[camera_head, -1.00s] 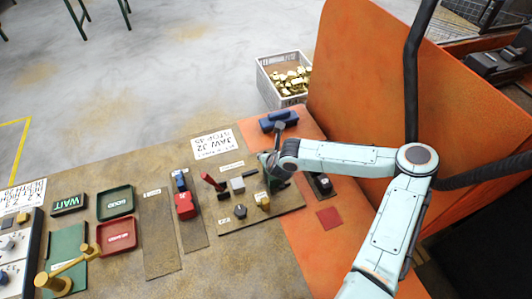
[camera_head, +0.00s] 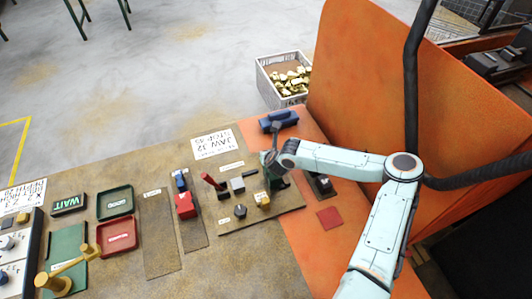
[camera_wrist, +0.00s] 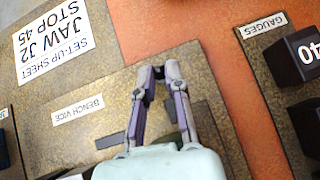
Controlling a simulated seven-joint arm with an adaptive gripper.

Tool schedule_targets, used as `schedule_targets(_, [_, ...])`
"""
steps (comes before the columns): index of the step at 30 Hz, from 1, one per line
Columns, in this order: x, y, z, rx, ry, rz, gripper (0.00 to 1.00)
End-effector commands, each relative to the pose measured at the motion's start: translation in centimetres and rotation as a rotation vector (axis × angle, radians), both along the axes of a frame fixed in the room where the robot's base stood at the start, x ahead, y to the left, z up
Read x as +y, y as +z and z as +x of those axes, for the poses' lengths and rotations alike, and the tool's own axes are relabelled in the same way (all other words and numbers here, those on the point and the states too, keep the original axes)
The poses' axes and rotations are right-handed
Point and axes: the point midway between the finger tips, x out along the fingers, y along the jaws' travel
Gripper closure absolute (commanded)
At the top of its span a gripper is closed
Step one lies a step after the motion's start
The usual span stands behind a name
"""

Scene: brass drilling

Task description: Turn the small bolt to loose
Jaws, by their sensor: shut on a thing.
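My gripper (camera_wrist: 158,74) reaches over the right end of the bench vice board. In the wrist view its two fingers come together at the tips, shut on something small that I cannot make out. In the head view my gripper (camera_head: 268,158) is at the dark green vice (camera_head: 279,182), which the arm partly hides. I cannot pick out the small bolt in either view. The bench vice label (camera_wrist: 79,110) lies on the board to the left of the fingers in the wrist view.
A blue object (camera_head: 278,120) lies behind the gripper. A red-handled lever (camera_head: 212,181) and several small blocks stand left of the vice. Gauge blocks (camera_wrist: 296,55) stand to the right. A crate of brass pieces (camera_head: 284,80) is on the floor behind the bench.

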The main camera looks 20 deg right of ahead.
Motion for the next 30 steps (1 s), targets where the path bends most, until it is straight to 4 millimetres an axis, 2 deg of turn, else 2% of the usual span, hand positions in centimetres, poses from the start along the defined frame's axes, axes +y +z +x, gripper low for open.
schedule_targets(6, [-0.2,0.0,0.0,-0.001,0.078,-0.001,1.0])
schedule_targets(13, [-0.1,0.0,0.0,-0.001,0.08,-0.001,1.0])
schedule_targets(14, [-0.1,0.0,0.0,-0.001,0.08,-0.001,0.82])
schedule_targets(15, [-0.1,0.0,0.0,-0.001,0.08,-0.001,0.69])
schedule_targets(16, [-0.1,0.0,0.0,-0.001,0.08,-0.001,0.62])
schedule_targets(25, [-0.1,0.1,-0.1,-0.001,0.08,-0.001,0.62])
schedule_targets(30, [-0.1,1.5,-1.3,-0.004,0.081,-0.003,0.62])
